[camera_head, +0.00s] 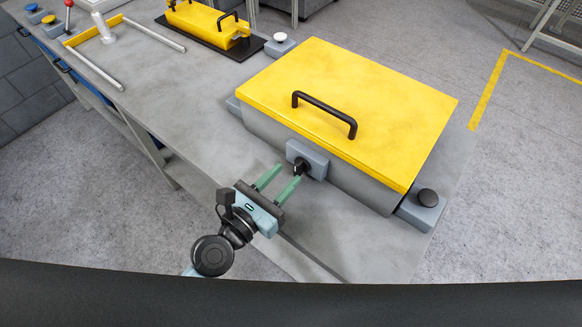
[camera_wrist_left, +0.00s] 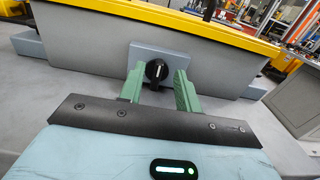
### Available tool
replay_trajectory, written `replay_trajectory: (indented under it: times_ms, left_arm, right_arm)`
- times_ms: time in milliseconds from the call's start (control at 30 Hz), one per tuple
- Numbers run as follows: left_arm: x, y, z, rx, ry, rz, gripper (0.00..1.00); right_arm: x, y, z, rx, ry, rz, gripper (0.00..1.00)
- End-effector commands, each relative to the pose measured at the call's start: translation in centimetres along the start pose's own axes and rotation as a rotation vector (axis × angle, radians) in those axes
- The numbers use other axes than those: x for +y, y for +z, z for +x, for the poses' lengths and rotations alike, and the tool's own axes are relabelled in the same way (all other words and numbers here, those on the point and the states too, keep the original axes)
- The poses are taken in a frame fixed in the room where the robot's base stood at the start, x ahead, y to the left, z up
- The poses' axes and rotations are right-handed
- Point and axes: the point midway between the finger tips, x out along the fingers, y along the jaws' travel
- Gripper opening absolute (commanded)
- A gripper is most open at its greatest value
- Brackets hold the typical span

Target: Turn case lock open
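The case (camera_head: 345,105) is a grey box with a yellow lid and a black handle (camera_head: 324,114), standing shut on the bench. Its lock is a black round knob (camera_head: 300,167) on a grey plate on the front face. In the left wrist view the knob (camera_wrist_left: 157,71) shows a white mark standing nearly vertical. My left gripper (camera_head: 283,178) is open, its green fingers pointing at the lock. In the left wrist view the fingers (camera_wrist_left: 157,88) are on either side of the knob with gaps, apparently just short of it. My right gripper is not in view.
The grey bench (camera_head: 190,90) carries a smaller yellow case (camera_head: 207,22) on a black mat at the back. A black button (camera_head: 428,197) on a grey block stands at the case's right corner, a white button (camera_head: 280,38) behind. Bench surface left of the case is clear.

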Motion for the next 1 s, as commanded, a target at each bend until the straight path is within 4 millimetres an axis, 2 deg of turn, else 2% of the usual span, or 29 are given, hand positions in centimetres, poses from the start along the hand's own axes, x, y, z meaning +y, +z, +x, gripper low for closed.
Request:
replay_trajectory:
  times_ms: [33,200,567,600,833,1000]
  left_arm:
    - [0.0,0.2,0.8,-0.002,0.0,0.001,0.34]
    - [0.0,0.0,2.5,0.0,0.0,0.001,0.34]
    - [0.0,0.0,3.2,0.001,0.0,0.001,0.34]
    - [0.0,0.0,3.2,0.001,0.0,0.001,0.32]
    - [0.0,-0.1,3.1,0.001,0.0,0.001,0.02]
    - [0.0,-0.1,3.1,0.001,0.0,0.002,0.0]
  right_arm:
    - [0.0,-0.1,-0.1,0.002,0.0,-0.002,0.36]
    - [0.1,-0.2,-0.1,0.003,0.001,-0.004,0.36]
    - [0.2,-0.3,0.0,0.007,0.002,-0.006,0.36]
    - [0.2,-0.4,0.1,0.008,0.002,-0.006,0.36]
    - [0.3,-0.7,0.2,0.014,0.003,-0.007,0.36]
    - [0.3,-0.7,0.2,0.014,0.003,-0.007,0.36]
